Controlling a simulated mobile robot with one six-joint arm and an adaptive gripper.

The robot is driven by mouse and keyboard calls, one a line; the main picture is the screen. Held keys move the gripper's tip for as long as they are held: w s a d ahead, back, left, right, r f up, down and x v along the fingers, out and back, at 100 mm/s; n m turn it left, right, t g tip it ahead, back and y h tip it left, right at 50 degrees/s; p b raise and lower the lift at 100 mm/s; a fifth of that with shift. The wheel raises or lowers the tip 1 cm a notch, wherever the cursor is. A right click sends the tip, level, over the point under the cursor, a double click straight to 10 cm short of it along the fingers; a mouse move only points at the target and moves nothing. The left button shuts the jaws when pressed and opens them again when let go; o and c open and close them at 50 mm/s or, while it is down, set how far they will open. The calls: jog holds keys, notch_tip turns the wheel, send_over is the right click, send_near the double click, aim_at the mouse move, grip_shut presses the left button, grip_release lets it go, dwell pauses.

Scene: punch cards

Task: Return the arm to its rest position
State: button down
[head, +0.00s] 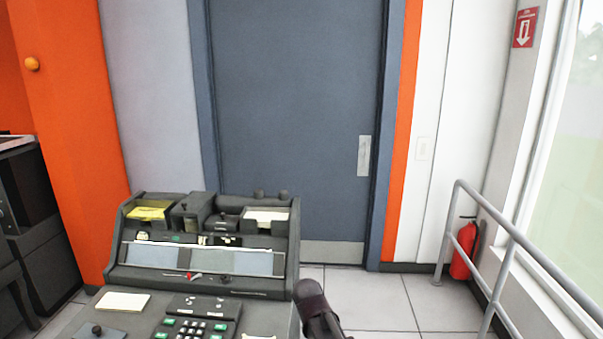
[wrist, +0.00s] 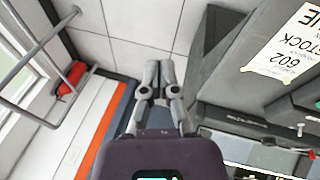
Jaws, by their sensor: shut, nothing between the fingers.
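My gripper (wrist: 158,80) shows in the wrist view with its two grey fingers drawn together and nothing between them. It hangs over the light tiled floor, beside the dark side of the punch card machine and not touching it as far as I can see. In the head view, a dark part of my arm stands at the bottom, just right of the machine's front. The fingers themselves are not clear there.
The grey punch card machine (head: 196,283) holds yellow cards (head: 148,211) and pale cards (head: 266,214) in its top trays. A cream card (head: 123,302) lies on its desk. A railing (head: 512,236) and red extinguisher (head: 462,252) stand right. Floor (head: 375,300) right of the machine is clear.

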jog(key=s+d+r+m+g+y+p, duration=0.1)
jog(key=s+d+r+g+y+p, duration=0.1)
jog(key=s+d, duration=0.7)
jog(key=shift+s+d+r+y+p, duration=0.35)
jog(key=shift+d+r+p, duration=0.45)
jog(key=shift+d, duration=0.35)
